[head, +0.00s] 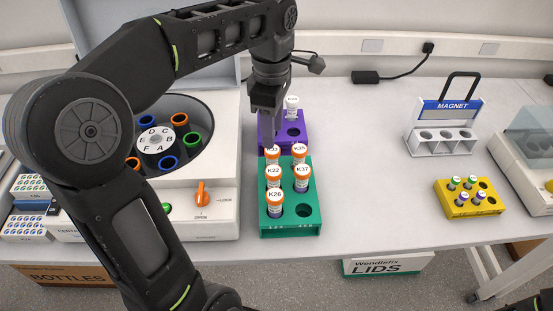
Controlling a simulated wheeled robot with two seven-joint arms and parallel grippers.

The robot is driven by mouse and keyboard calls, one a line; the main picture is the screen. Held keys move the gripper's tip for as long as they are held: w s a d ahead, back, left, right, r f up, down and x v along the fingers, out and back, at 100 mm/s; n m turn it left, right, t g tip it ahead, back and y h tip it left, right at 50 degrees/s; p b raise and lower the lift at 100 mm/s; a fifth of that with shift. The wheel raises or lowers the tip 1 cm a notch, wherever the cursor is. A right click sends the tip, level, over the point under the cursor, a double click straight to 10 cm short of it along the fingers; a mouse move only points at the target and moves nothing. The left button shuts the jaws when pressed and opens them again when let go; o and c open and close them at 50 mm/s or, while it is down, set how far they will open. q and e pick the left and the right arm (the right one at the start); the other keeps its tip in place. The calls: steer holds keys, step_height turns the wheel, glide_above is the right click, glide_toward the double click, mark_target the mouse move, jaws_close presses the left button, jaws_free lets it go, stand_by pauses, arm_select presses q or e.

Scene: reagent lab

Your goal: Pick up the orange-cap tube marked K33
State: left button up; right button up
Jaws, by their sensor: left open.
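The orange-cap tube whose label reads K33 (272,155) stands in the back left hole of the green rack (290,228); its cap top is partly hidden by my left gripper. My left gripper (267,138) is open, pointing down just above and behind this tube, with its fingers overlapping the purple rack in the picture. I cannot tell whether it touches the tube. Other orange-cap tubes stand in the green rack: K35 (299,154), K22 (273,176), K37 (302,178) and K26 (275,203). The front right hole is empty.
A purple rack (296,143) with a white-cap tube (292,108) stands behind the green rack. A centrifuge (215,165) with its lid up is on the left. A magnet stand (443,142) and a yellow rack (470,206) are on the right. The bench between is clear.

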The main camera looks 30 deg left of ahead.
mark_target(272, 153)
arm_select(q)
step_height(272, 153, down, 2)
steer(key=shift+w, duration=0.15)
steer(key=shift+f+b, duration=0.3)
steer(key=shift+f, duration=0.1)
steer(key=shift+a+f+p, duration=0.1)
steer(key=shift+f+p, duration=0.45)
steer(key=shift+f, duration=2.05)
steer(key=shift+c, duration=0.2)
jaws_close()
